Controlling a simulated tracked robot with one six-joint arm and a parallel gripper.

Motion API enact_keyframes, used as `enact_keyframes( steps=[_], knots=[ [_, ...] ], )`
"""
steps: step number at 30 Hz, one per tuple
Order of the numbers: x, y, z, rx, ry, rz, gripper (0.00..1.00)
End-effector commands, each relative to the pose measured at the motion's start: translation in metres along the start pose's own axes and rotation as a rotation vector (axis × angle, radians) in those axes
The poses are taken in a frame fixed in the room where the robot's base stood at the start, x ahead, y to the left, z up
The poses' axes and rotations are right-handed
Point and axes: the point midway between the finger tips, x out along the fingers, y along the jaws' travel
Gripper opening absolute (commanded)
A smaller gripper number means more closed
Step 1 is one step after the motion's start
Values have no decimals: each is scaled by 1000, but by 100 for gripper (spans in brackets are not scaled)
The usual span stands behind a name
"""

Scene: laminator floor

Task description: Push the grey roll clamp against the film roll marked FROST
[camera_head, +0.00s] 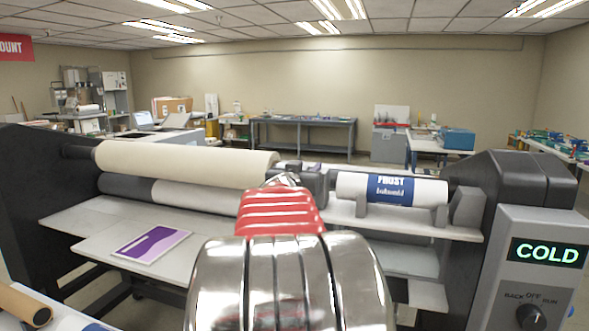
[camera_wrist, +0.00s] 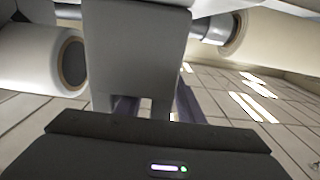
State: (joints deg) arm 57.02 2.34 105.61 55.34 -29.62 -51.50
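The FROST film roll (camera_head: 420,191) is white with a blue label and lies on the right of the machine in the head view. The white roll end with a dark core ring (camera_wrist: 72,60) is at the left of the wrist view. The grey roll clamp (camera_wrist: 135,50) stands upright as a block in front of my gripper (camera_wrist: 152,108), beside that roll end. Whether clamp and roll touch is unclear. The finger opening is not clear.
A long cream roll (camera_head: 185,162) spans the machine's left. A grey end support (camera_head: 467,206) stands at the FROST roll's right end. The control box shows COLD (camera_head: 547,252). A purple sheet (camera_head: 150,246) lies on the front shelf. Work tables stand behind.

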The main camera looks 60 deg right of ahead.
Motion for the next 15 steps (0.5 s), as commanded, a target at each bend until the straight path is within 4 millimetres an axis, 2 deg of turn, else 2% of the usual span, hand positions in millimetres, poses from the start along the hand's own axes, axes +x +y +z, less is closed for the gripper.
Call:
enact_keyframes(
  steps=[11, 15],
  knots=[
    [5, 0, 0, 0, 1, 0, 34],
    [4, 0, 0, 0, 1, -1, 25]
  ],
)
